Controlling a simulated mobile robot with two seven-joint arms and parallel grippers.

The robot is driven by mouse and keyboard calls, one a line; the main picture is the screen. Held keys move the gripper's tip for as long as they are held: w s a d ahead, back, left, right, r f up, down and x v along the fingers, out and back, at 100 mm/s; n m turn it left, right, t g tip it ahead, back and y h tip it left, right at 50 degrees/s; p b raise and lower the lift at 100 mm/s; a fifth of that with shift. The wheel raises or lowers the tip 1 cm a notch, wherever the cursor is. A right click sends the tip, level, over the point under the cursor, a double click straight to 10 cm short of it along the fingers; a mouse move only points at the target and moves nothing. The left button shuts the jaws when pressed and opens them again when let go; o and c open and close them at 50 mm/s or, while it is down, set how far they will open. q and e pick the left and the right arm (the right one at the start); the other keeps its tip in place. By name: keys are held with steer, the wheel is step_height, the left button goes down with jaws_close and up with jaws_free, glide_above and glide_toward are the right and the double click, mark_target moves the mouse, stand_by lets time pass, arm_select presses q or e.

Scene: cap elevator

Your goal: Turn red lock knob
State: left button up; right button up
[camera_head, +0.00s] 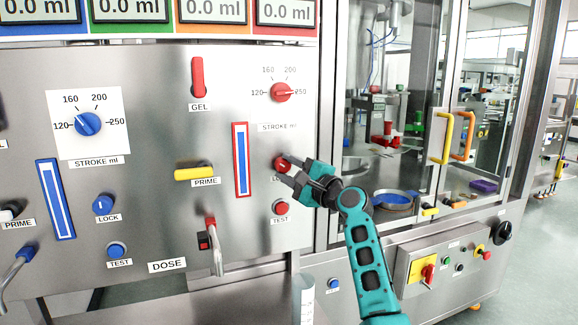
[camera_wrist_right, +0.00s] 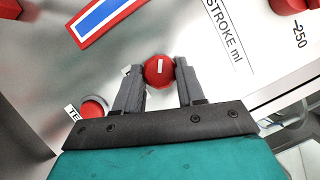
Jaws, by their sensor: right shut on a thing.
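The red lock knob (camera_head: 282,163) is on the steel panel, right of the red-framed level window (camera_head: 241,160). It is round with a white mark, seen clearly in the right wrist view (camera_wrist_right: 158,70). My right gripper (camera_head: 290,172) reaches it from the lower right and is shut on it. In the right wrist view the two grey fingers (camera_wrist_right: 160,82) stand on either side of the knob. Part of its label is hidden behind the fingers. My left gripper is not in view.
A red TEST button (camera_head: 281,208) sits just below the knob, and a red stroke dial (camera_head: 281,92) above. A red-handled metal lever (camera_head: 213,245) sticks out at lower left. Glass doors with yellow (camera_head: 442,137) and orange handles (camera_head: 461,136) stand right.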

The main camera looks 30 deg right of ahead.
steer(key=n, duration=0.1)
steer(key=n+g+p, duration=0.1)
steer(key=n, duration=0.2)
steer(key=shift+r+n+g, duration=0.3)
steer(key=shift+n+g, duration=0.1)
steer(key=shift+n+g+h, duration=0.4)
steer(key=shift+n+g, duration=0.4)
steer(key=shift+n, duration=1.1)
steer(key=o, duration=1.1)
steer(key=shift+c, duration=0.2)
steer(key=v, duration=1.3)
steer(key=shift+b, duration=0.45)
